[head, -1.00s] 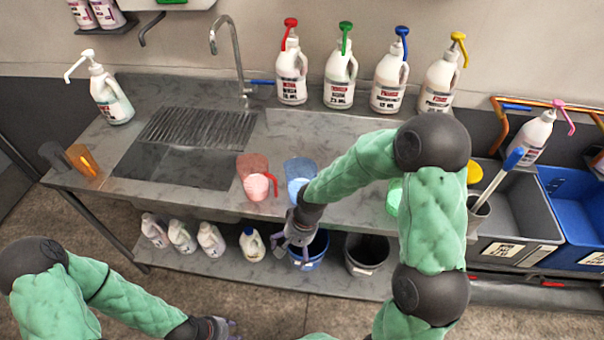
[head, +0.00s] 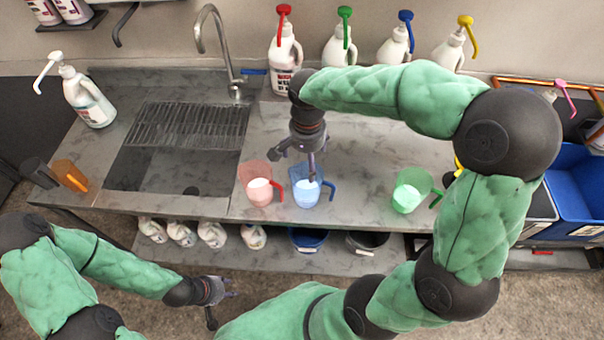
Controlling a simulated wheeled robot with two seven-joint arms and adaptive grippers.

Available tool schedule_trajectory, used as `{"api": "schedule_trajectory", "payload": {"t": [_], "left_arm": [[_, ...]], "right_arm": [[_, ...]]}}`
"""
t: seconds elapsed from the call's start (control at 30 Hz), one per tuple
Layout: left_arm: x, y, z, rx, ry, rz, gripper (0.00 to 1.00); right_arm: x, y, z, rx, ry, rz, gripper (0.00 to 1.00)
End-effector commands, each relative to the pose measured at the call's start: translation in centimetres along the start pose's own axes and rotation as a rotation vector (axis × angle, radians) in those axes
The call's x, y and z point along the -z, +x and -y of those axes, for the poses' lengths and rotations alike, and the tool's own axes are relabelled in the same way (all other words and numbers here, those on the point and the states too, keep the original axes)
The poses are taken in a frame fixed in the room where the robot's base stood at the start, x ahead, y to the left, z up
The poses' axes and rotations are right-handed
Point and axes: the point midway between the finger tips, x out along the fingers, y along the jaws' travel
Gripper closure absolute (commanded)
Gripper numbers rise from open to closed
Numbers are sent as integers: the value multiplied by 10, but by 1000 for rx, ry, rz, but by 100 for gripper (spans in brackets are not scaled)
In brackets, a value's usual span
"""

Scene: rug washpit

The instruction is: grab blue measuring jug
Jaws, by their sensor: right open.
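The blue measuring jug (head: 305,192) stands upright on the steel counter, with its dark blue handle to the right. A red jug (head: 258,186) stands close on its left, and a green jug (head: 410,190) stands further right. My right gripper (head: 298,166) is open and points down just above and behind the blue jug, with one finger over the jug's rim area. I cannot tell whether it touches the jug. My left gripper (head: 222,294) is low in front of the counter, away from the jugs; its finger opening is too small to tell.
A sink (head: 175,170) with a tap (head: 215,45) lies left of the jugs. Pump bottles stand along the back wall, including a red-topped one (head: 284,55). An orange jug (head: 70,175) is at the left end. The counter between the blue and green jugs is clear.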

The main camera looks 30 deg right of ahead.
Motion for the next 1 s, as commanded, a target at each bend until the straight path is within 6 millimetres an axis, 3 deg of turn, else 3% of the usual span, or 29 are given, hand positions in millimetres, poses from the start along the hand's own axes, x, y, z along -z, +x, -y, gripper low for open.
{"api": "schedule_trajectory", "payload": {"t": [0.3, 0.53, 0.8, 1.0], "left_arm": [[-1, 9, 3, 0, 0, 2, 60], [0, 11, 4, 0, 0, 2, 60], [0, 19, 7, 0, 0, 1, 60], [0, 21, 7, 0, 0, 1, 60]], "right_arm": [[0, 45, -1, -3, 1, 2, 0], [0, 59, -1, -2, 1, 2, 0], [1, 96, -3, -3, 1, 3, 0], [1, 105, -3, -1, 0, 1, 0]]}}
